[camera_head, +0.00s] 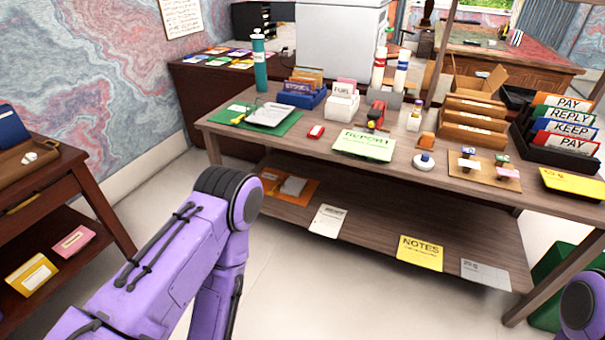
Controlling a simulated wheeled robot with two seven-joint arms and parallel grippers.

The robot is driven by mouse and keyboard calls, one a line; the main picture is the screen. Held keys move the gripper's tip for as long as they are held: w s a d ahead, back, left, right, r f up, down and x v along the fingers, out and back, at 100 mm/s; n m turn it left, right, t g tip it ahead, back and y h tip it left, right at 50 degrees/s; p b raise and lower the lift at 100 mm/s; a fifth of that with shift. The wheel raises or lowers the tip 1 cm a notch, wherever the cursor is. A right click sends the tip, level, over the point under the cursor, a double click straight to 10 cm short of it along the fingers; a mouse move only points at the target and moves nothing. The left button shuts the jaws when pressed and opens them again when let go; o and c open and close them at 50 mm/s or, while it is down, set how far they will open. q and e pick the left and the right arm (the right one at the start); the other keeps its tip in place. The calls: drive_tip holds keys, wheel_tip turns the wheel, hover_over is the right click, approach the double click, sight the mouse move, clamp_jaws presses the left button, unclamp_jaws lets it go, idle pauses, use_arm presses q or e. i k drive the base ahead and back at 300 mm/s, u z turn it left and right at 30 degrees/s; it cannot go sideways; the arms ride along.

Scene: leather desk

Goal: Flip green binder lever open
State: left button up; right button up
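A green binder (289,126) lies flat at the left end of the long wooden desk, with white sheets (270,114) on it. A thin dark piece, possibly its lever, shows near the sheets' left edge; it is too small to tell whether it is open or shut. A light green REPORT sheet or folder (364,146) lies separately at the desk's front edge. My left arm comes in from the lower left and bends downward in front of the desk; its gripper is out of frame. Only a bit of my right arm shows at the lower right, and its gripper is out of frame.
A teal bottle (260,65) stands behind the binder. A blue card box (302,94), white card box (342,104) and red stapler-like item (376,115) stand to its right. The desk's lower shelf (370,205) holds papers. A side table (75,165) stands left; floor between is clear.

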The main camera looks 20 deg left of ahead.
sight(236, 121)
drive_tip(key=u, duration=0.6)
drive_tip(key=i, duration=0.4)
drive_tip(key=u, duration=0.6)
drive_tip(key=i, duration=1.1)
drive_tip(key=z, duration=0.7)
